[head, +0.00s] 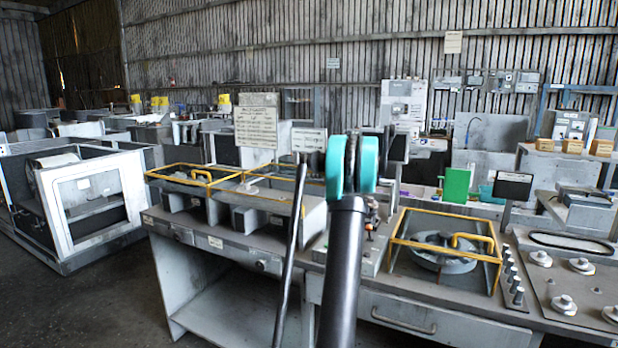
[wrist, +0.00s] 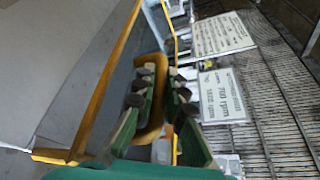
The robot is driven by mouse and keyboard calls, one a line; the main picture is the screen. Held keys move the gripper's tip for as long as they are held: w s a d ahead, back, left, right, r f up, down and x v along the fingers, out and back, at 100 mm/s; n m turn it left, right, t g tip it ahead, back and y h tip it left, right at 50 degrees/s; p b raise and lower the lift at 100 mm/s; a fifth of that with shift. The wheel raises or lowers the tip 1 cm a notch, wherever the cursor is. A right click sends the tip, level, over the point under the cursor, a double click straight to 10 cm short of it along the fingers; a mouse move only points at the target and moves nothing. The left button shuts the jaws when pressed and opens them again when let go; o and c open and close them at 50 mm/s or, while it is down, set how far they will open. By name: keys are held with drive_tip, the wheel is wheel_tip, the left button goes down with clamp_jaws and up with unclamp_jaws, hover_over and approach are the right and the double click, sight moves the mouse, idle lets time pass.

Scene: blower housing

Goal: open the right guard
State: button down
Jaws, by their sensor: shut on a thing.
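In the wrist view my gripper (wrist: 155,92) has its dark green fingers closed around a yellow loop handle (wrist: 152,125). A long yellow guard edge (wrist: 105,75) runs beside it, with a corner at lower left. In the head view my gripper is not distinguishable; my arm covers the middle of the bench. Two yellow-framed guards stand left of my arm: one at left (head: 181,165) and one nearer the arm (head: 268,196). A third yellow-framed guard (head: 440,213) lies right of my arm over a round grey housing; its handle (head: 475,238) is bare. I cannot tell surely which guard I hold.
Two lettered signs stand behind the guards, a large one (head: 256,128) and a smaller one (head: 309,140). A green panel (head: 456,186) and black sign (head: 512,186) stand at right. Several upright pegs (head: 512,280) line the bench. Floor at lower left (head: 90,305) is clear.

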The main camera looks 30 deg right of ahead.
drive_tip(key=shift+w+d, duration=0.3)
drive_tip(key=shift+d, duration=0.15)
drive_tip(key=c, duration=1.6)
unclamp_jaws()
drive_tip(key=shift+s, duration=0.1)
drive_tip(key=v, duration=1.1)
drive_tip(key=shift+s+d+r, duration=0.1)
drive_tip(key=shift+s+d, duration=0.05)
drive_tip(key=shift+s, duration=0.2)
